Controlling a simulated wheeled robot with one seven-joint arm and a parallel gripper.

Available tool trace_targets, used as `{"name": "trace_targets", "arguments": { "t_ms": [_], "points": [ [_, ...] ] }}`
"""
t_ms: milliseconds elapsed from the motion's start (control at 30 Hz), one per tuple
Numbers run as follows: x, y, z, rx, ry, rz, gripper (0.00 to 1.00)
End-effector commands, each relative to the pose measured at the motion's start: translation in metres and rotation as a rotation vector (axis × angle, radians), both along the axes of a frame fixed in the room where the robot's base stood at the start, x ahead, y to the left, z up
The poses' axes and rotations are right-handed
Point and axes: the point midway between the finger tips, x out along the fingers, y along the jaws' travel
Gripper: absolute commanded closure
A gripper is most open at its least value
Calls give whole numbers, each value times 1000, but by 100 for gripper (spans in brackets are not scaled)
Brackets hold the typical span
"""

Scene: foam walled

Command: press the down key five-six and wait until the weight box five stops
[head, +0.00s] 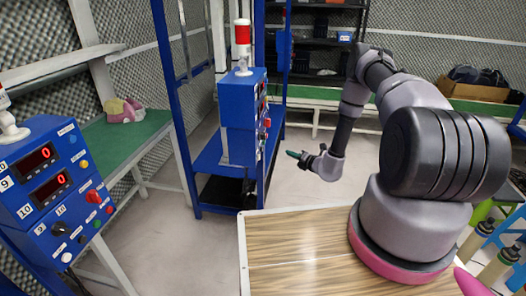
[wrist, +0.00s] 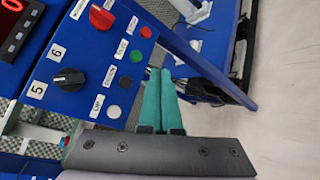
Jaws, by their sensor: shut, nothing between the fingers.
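In the wrist view the blue control panel (wrist: 85,60) carries the labels 5 and 6 beside a black selector knob (wrist: 68,79). In the head view my gripper (head: 290,154) is right of the blue box (head: 240,105), whose controls face right. I cannot identify weight box five.
A red knob (wrist: 101,18) and part of a red-digit display (wrist: 14,38) are on the same panel. A blue frame post runs beside the panel. At left stands another panel (head: 55,185) marked 9 and 10, both displays reading 0. A wooden-topped table (head: 295,250) is in front.

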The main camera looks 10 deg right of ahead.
Motion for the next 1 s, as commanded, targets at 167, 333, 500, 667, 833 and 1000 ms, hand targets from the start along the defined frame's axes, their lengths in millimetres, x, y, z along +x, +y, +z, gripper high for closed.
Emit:
{"name": "trace_targets", "arguments": {
  "t_ms": [167,333,500,667,833,1000],
  "points": [
    [0,0,0,0,1,-2,100],
    [0,1,0,0,0,0,100],
    [4,12,0,0,0,1,100],
    [10,33,0,0,-1,3,100],
    [18,56,0,0,-1,2,100],
    [24,73,0,0,-1,1,100]
  ]
}}
